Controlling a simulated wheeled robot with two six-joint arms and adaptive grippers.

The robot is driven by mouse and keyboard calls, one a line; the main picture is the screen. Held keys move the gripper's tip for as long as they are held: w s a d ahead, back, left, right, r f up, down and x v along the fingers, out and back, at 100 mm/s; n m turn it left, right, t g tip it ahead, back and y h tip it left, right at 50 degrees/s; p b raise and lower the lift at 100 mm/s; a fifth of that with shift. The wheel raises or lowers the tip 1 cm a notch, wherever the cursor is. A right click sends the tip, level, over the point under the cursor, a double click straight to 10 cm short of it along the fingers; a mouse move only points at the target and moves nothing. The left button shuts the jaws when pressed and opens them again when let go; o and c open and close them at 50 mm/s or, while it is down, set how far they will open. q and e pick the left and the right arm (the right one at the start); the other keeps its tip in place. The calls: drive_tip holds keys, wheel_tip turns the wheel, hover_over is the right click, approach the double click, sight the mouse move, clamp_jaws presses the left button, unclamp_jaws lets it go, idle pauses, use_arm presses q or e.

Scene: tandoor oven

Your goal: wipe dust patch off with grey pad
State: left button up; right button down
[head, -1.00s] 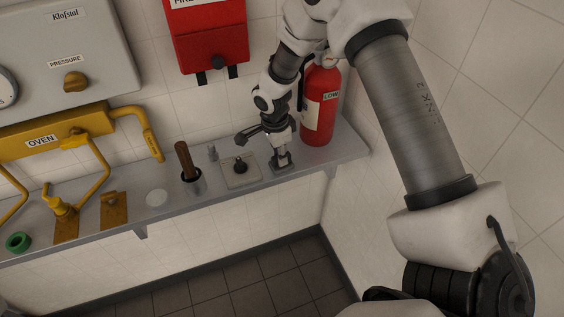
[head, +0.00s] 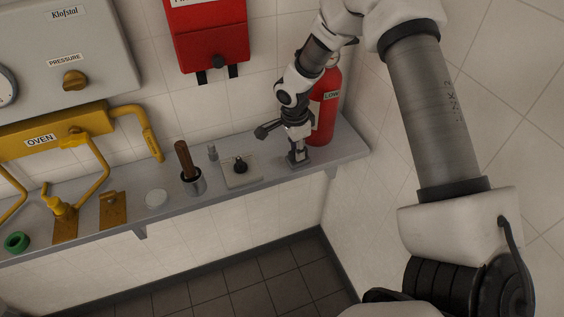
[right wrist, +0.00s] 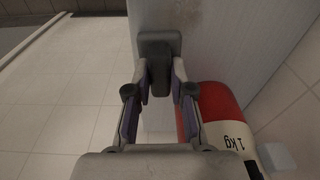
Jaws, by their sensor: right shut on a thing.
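My right gripper (head: 297,146) points down at the right part of the grey shelf. It is shut on the grey pad (head: 299,161), which sits at the shelf surface just in front of the fire extinguisher. In the right wrist view the pad (right wrist: 160,40) shows as a dark grey plate, with its grip between the two fingertips (right wrist: 159,82). My left gripper is not in view.
A red fire extinguisher (head: 325,105) stands close behind my right gripper. The shelf ends at the right.

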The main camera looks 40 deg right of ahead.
drive_tip(key=shift+f, duration=0.15)
drive_tip(key=shift+w+a, duration=0.2)
drive_tip(key=shift+a, duration=0.6)
drive_tip(key=shift+w+a, duration=0.2)
drive_tip(key=shift+a, duration=0.65)
drive_tip(key=shift+w+a, duration=0.2)
drive_tip(key=shift+a, duration=0.6)
drive_tip(key=shift+d, duration=0.1)
drive_tip(key=shift+s+d+b, duration=0.15)
drive_tip(key=shift+s+d, duration=0.05)
drive_tip(key=shift+d, duration=0.45)
drive_tip(key=shift+s+d+b, duration=0.15)
drive_tip(key=shift+d, duration=0.45)
drive_tip(key=shift+a, duration=0.1)
